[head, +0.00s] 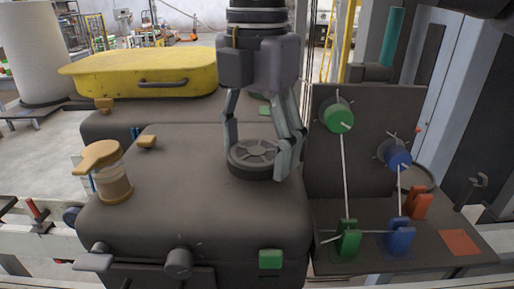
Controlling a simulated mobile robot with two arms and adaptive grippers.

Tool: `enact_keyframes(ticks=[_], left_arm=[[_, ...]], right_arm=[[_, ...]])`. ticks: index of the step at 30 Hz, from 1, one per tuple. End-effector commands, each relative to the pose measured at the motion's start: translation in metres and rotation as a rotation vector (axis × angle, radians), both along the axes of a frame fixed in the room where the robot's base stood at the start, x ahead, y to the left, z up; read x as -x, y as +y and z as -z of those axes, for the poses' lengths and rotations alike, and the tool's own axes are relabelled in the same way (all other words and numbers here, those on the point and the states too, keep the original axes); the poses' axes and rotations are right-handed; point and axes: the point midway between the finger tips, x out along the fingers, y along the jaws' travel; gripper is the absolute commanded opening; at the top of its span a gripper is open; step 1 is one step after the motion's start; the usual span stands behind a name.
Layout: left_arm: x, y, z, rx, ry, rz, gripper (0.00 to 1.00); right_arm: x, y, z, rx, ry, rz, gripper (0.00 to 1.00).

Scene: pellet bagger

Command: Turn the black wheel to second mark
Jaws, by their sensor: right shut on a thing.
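The black wheel (250,157) is a dark spoked disc lying flat on top of the dark grey machine housing (190,215). My right gripper (259,162) comes down from above and is shut on the wheel, with one finger at its left rim and the other at its right rim. The right finger covers part of the wheel's right side. I cannot make out any marks around the wheel. My left gripper is not in view.
A tan-handled jar-like part (114,184) stands on the housing at left. A yellow lid (140,75) lies behind. On the right, a dark panel carries a green knob (339,118), a blue knob (397,157) and green, blue and red clips. A black knob (178,262) is in front.

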Motion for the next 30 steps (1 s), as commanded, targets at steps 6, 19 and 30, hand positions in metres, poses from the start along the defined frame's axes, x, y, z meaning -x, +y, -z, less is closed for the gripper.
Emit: enact_keyframes(ticks=[6,19,30], left_arm=[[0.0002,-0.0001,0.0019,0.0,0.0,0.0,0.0],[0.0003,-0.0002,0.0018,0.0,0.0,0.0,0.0],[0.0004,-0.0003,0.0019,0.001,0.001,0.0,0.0]], right_arm=[[-0.0002,0.0003,-0.0007,-0.002,-0.002,0.032,0.38],[-0.0002,0.0003,-0.0009,-0.002,-0.002,0.034,0.69],[0.0,0.0001,-0.0003,-0.001,-0.001,0.034,0.86]])
